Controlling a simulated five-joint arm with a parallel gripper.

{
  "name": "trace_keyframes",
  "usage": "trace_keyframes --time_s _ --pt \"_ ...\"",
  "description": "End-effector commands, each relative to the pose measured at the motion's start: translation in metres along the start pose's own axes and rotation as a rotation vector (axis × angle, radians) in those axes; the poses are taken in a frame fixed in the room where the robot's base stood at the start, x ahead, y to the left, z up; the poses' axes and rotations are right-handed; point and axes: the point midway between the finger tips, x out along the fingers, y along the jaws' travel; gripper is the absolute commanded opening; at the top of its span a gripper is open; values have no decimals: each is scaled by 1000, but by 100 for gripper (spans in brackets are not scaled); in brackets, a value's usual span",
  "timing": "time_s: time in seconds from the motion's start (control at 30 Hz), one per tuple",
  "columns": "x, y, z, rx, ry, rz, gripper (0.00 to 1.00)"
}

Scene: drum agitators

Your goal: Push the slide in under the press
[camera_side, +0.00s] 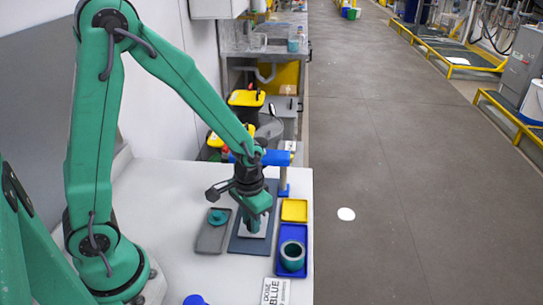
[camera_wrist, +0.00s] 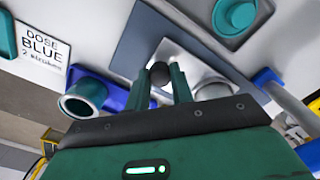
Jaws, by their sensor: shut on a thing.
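The slide (camera_wrist: 190,58) is a pale plate with a dark knob (camera_wrist: 159,73) on top, lying on a dark blue-grey base (camera_side: 240,243). My gripper (camera_side: 253,226) reaches down onto it; in the wrist view my gripper's fingers (camera_wrist: 160,82) are shut on the knob. A round silvery piece (camera_wrist: 212,91) on the slide is partly hidden behind a finger. The press has a blue arm (camera_side: 275,158) and post at the base's far end; its blue part (camera_wrist: 268,78) shows at the right in the wrist view. My wrist hides how far the slide reaches under it.
A grey tray (camera_side: 208,240) with a teal lid-like piece (camera_side: 217,217) lies left of the base. On the right are a yellow tray (camera_side: 294,210) and a blue tray (camera_side: 281,268) with a teal cup (camera_side: 292,251). A "DOSE BLUE" card (camera_side: 275,291) lies at the front.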

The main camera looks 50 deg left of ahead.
Motion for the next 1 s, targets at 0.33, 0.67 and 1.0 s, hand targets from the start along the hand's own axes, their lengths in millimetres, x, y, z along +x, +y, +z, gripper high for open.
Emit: trace_keyframes --time_s 0.33,0.67,1.0 --pt "-1 -44 -47 -3 7 0 0" --pt "-1 -56 -58 -1 11 0 0" --pt "-1 -56 -57 -3 9 0 45"
